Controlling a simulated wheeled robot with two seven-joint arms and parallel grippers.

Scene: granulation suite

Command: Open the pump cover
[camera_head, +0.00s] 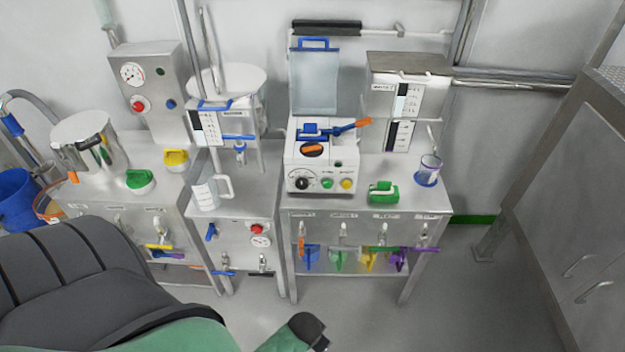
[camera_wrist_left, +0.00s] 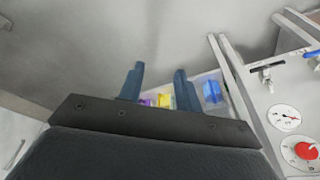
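The pump (camera_head: 319,178) is a white box on the right-hand steel bench in the head view. It has an orange knob, a dial and coloured buttons on its front, and a blue clamp with an orange-tipped lever on top. A clear bluish panel with a blue handle, which looks like the pump cover (camera_head: 316,85), stands upright behind the pump's top. My left gripper (camera_wrist_left: 157,75) shows in the left wrist view with its two fingers apart and nothing between them. It is away from the pump, which is not in that view. My right gripper is not in view.
A steel cabinet (camera_head: 560,200) stands at right. The floor between is clear.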

